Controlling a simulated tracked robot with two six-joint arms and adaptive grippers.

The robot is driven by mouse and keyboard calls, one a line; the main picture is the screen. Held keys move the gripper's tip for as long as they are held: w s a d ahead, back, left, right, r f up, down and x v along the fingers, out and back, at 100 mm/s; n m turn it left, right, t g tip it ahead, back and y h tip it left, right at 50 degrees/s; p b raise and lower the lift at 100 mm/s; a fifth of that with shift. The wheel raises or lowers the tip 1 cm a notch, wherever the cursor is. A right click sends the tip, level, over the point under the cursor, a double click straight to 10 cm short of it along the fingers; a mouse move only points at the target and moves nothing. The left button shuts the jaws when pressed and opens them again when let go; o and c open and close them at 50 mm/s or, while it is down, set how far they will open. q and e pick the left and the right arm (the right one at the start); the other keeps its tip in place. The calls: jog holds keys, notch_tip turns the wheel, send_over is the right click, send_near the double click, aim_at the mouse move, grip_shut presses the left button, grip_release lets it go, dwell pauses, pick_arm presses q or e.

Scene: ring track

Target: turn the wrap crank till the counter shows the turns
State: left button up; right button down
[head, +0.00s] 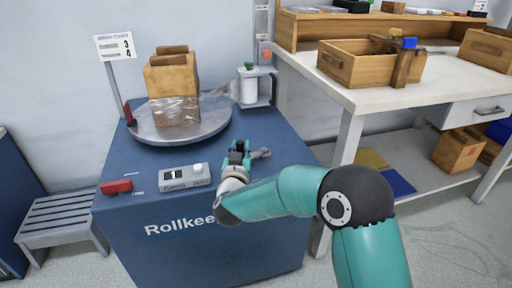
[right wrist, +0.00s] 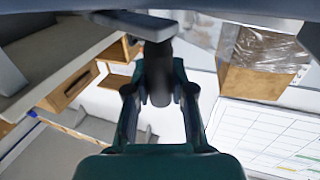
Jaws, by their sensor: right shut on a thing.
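My right gripper (head: 238,152) is shut on the dark grip of the wrap crank, over the blue machine's top. The crank's grey arm (head: 261,153) shows just right of the fingers. In the right wrist view the dark grip (right wrist: 160,80) stands between the two fingers, with the crank arm (right wrist: 135,24) above it. The counter (head: 173,174) is on a grey control box left of the gripper; its digit is too small to read surely. My left gripper is not in view.
A wooden box (head: 172,80), film around its lower part, stands on the round turntable (head: 215,126). A film roll (head: 249,88) stands behind. A red part (head: 116,187) lies at the machine's left front. A workbench (head: 400,95) with wooden trays is at right.

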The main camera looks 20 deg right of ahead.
jog(key=shift+w+a+f, duration=0.1)
jog(key=shift+w+a, duration=0.4)
jog(key=shift+w, duration=0.15)
jog(key=shift+d, duration=0.1)
jog(key=c, duration=1)
grip_release()
jog(key=shift+d, duration=0.15)
jog(key=shift+o, duration=0.2)
jog(key=shift+s, duration=0.1)
jog(key=v, duration=1.2)
